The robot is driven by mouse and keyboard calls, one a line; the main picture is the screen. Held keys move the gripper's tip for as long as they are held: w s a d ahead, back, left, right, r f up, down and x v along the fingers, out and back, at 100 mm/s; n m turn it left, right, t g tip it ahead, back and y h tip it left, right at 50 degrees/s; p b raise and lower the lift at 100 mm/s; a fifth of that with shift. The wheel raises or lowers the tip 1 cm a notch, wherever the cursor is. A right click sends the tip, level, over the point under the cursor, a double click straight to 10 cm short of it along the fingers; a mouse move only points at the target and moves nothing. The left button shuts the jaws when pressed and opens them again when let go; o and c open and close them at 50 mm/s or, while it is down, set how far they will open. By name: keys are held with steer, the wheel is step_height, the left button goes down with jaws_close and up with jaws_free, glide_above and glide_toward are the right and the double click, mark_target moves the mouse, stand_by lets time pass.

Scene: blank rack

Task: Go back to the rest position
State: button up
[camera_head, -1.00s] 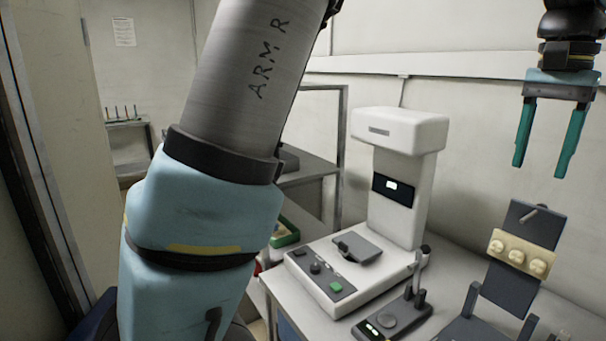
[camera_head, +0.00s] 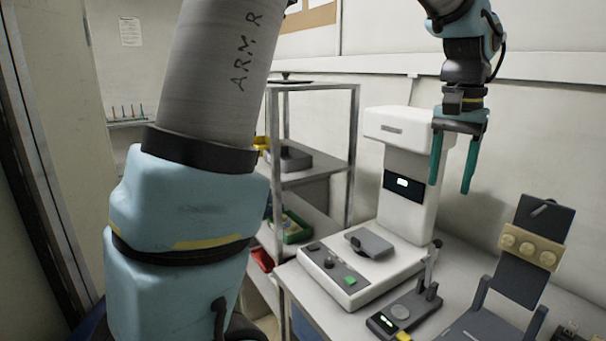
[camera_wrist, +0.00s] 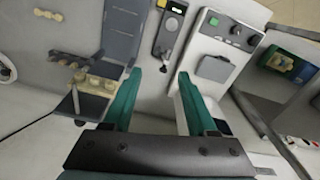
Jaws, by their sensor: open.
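My gripper (camera_head: 453,185) hangs fingers-down at the upper right of the head view, in front of the white machine's column. Its two teal fingers are apart with nothing between them. The fingers also show in the wrist view (camera_wrist: 156,85), open above the bench. The white machine (camera_head: 400,190) stands on the bench, with a grey plate (camera_head: 370,243) and a green button on its base. My upper arm, marked "ARM R", fills the left of the head view and hides part of the room.
A dark stand (camera_head: 522,265) with a beige block (camera_head: 531,247) is at the right of the bench. A small dark device (camera_head: 400,312) sits before the machine. A metal shelf rack (camera_head: 354,150) with a green bin (camera_head: 296,229) stands behind left.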

steer(key=w+a+f+n, duration=0.2)
steer(key=a+f, duration=0.3)
steer(key=a, duration=0.5)
steer(key=w+a+f+n, duration=0.2)
steer(key=w+a+f, duration=0.15)
steer(key=a, duration=0.55)
steer(key=s+a+f+n, duration=0.2)
steer(key=s+a+f, duration=0.1)
steer(key=a, duration=0.4)
steer(key=s+a+f+n+t, duration=0.1)
steer(key=s+a+f, duration=0.2)
steer(key=a, duration=0.4)
steer(key=shift+f+n, duration=0.4)
steer(key=shift+f, duration=0.05)
